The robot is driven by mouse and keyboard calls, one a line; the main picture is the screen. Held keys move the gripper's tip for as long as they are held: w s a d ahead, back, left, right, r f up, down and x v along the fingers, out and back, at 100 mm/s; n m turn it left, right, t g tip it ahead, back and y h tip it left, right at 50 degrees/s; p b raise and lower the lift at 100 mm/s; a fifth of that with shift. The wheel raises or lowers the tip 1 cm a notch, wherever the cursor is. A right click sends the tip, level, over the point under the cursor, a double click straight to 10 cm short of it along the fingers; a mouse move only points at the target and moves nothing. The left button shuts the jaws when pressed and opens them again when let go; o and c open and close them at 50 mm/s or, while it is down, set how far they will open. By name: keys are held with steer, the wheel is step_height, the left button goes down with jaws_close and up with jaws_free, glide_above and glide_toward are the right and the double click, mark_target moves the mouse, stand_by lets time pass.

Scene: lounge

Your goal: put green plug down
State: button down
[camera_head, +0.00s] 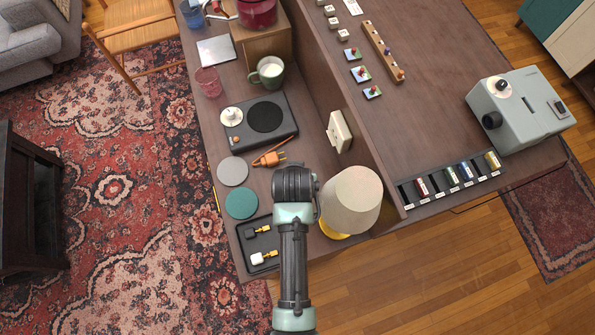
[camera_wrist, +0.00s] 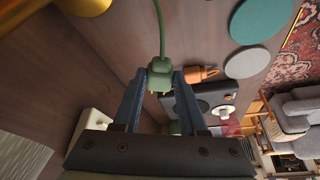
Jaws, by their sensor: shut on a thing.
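The green plug (camera_wrist: 160,71) is between the two fingertips of my gripper (camera_wrist: 161,79) in the wrist view, with the gripper shut on it. Its gold prongs stick out toward the palm, and its green cord (camera_wrist: 161,25) runs up and out of the picture. In the head view my arm covers the gripper and the plug. The wooden desk surface (camera_wrist: 195,25) shows behind the plug. I cannot tell how far the plug is above it.
An orange plug (camera_head: 270,158) lies just left of my arm, near the black turntable (camera_head: 262,119). A white socket (camera_head: 339,131) is on the upright panel. A lamp (camera_head: 350,200) stands close right. Grey (camera_head: 232,171) and teal (camera_head: 241,203) discs and a black tray (camera_head: 246,240) lie left.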

steer(key=shift+f, duration=3.65)
steer(key=shift+f, duration=0.2)
steer(key=shift+c, duration=2.3)
jaws_free()
steer(key=shift+r, duration=0.15)
